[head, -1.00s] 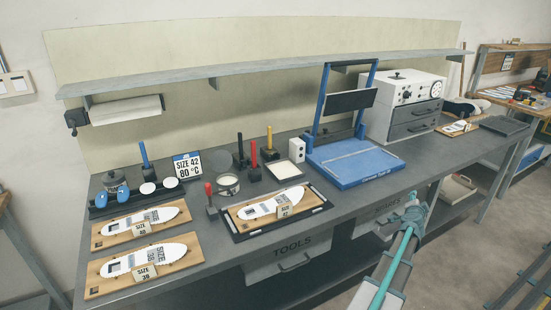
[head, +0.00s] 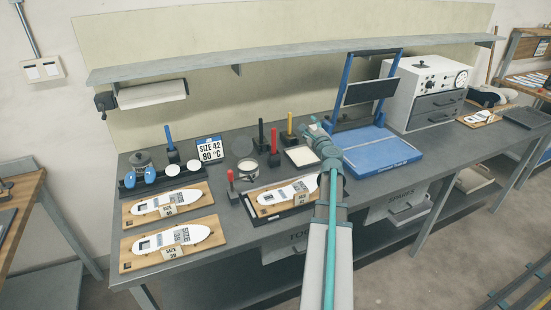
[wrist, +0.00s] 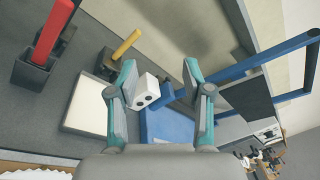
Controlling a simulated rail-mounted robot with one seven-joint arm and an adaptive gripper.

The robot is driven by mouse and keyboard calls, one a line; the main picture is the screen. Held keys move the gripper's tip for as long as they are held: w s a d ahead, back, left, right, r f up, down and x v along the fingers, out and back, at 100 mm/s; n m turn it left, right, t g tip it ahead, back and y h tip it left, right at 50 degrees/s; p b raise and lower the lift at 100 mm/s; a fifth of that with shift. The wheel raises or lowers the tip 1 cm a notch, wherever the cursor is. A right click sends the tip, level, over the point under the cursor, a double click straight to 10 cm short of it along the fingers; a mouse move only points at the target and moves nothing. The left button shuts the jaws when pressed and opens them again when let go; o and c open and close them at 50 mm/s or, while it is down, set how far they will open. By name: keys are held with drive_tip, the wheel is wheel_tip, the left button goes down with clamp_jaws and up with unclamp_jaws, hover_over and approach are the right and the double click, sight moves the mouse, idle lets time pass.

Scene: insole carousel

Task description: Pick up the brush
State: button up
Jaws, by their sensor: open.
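Several upright handles stand in dark holders on the bench in the head view: a blue one (head: 168,136), a black one (head: 261,132), a red one (head: 273,140), a yellow one (head: 289,125) and a front red one (head: 231,181). I cannot tell which is the brush; any bristles are hidden. My gripper (head: 312,126) is over the bench, just right of the yellow handle. In the wrist view, my gripper (wrist: 159,72) is open with nothing held. A red handle (wrist: 52,32) and the yellow handle (wrist: 126,46) lie left of its fingers there.
A small white box (wrist: 146,91) with two dark spots shows between the fingers, beyond them. The blue press (head: 375,150) stands right of my gripper, with its raised frame. A shallow pale tray (head: 303,157) lies close by. A shelf (head: 290,55) runs above the bench.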

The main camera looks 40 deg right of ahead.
sight(274, 139)
drive_tip(key=w+a+f+m+t+y+b, duration=0.1)
drive_tip(key=w+a+f+m+y+b, duration=0.3)
drive_tip(key=a+f+m, duration=0.45)
drive_tip(key=shift+n+h, duration=0.35)
drive_tip(key=shift+h, duration=0.25)
drive_tip(key=x, duration=0.6)
drive_tip(key=a+p+x, duration=0.1)
drive_tip(key=x, duration=0.2)
drive_tip(key=shift+w+d, duration=0.2)
drive_tip(key=shift+w, duration=0.3)
clamp_jaws()
